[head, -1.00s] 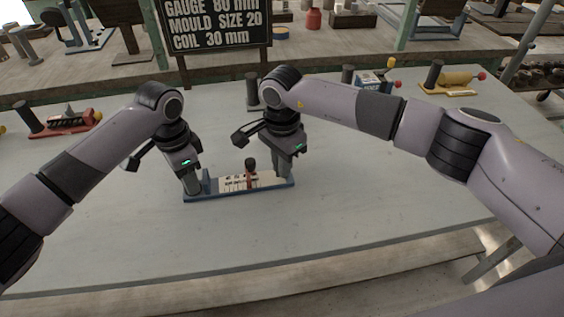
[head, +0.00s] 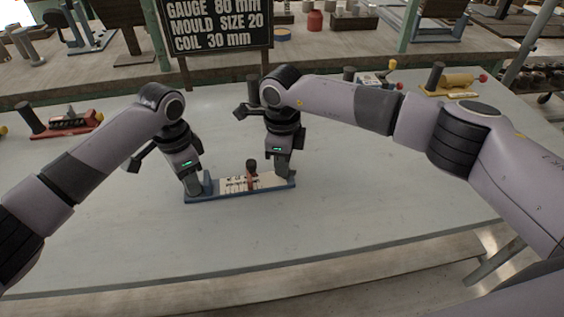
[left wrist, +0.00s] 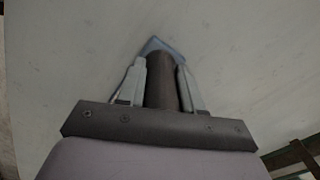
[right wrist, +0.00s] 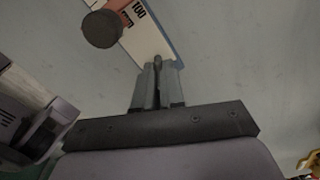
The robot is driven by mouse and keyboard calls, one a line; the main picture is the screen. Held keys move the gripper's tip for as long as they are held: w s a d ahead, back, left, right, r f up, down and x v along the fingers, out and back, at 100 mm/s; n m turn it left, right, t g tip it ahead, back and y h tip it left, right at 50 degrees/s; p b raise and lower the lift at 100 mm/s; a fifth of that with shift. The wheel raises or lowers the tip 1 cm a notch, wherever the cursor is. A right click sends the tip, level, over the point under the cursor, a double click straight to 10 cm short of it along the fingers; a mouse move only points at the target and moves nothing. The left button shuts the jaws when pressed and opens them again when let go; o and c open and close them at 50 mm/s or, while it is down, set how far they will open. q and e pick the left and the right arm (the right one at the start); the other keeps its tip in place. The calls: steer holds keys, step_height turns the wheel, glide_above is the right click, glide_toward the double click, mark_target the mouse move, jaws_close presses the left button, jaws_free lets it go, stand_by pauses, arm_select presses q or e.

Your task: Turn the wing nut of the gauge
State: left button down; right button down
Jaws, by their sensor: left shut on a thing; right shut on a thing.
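The gauge is a narrow blue bar (head: 240,194) with a white printed scale, lying on the grey table. A red slider with a dark round knob (head: 251,163) stands near its middle; the knob also shows in the right wrist view (right wrist: 102,28). My left gripper (head: 193,190) is shut on a dark upright handle (left wrist: 160,80) at the gauge's left end. My right gripper (head: 284,175) is at the gauge's right end, pointing down. It is shut on the small grey wing nut (right wrist: 157,62), mostly hidden between the fingers.
A red gauge-like tool (head: 65,124) lies at the far left. A yellow one (head: 450,82) and a blue-and-white one (head: 372,80) are at the back right. A black sign (head: 215,25) stands behind. The table in front of the gauge is clear.

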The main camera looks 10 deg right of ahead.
steer(key=m, duration=0.5)
steer(key=shift+w+d+m, duration=0.15)
steer(key=shift+w+m, duration=0.05)
steer(key=shift+m, duration=0.1)
steer(key=m, duration=0.4)
steer(key=shift+w+d+m, duration=0.1)
steer(key=shift+d+m, duration=0.05)
steer(key=shift+m, duration=0.25)
steer(key=c, duration=1.2)
jaws_free()
steer(key=shift+r, duration=0.1)
step_height(320, 180, up, 12)
steer(key=shift+f, duration=0.1)
